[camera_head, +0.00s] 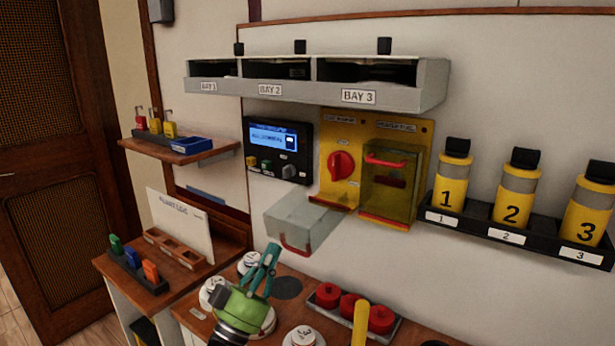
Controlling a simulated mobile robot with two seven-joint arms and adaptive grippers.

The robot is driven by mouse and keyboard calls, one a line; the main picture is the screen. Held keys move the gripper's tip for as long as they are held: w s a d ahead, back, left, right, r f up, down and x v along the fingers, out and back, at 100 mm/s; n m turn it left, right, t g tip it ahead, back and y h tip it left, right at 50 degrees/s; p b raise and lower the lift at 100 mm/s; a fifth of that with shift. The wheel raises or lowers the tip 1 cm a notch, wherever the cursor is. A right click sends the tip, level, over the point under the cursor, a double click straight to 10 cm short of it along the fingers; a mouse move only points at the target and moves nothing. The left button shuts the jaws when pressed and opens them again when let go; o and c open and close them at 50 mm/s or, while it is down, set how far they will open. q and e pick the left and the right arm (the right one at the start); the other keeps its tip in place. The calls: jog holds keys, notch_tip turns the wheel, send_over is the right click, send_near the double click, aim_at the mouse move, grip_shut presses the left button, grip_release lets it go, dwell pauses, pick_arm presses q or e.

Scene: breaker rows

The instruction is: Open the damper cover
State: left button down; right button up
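A yellow panel (328,128) with a red rotary knob (340,165) is on the wall. Below it a clear box-like cover (312,214) hangs swung down and outward, with a red handle (294,246) at its lower front. Beside it a second panel has a yellow-tinted clear cover (403,196) shut over it, with a red handle (385,161) near the top. The panel labels are too small to read surely. My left gripper (271,250), teal fingers on a green body, is just below and left of the hanging cover; its finger gap is unclear. My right gripper is out of view.
A grey shelf (435,85) with bays overhangs the panels. A display unit (278,150) is to their left. Numbered yellow bottles (512,194) stand in a rack at right. White knobs (303,337) and red knobs (352,305) sit on the counter below.

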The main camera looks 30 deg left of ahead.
aim_at(293, 231)
pick_arm(q)
jog(key=p+x, duration=0.4)
jog(key=x, duration=0.5)
jog(key=shift+w+r+p, duration=0.1)
jog(key=shift+r+p, duration=0.25)
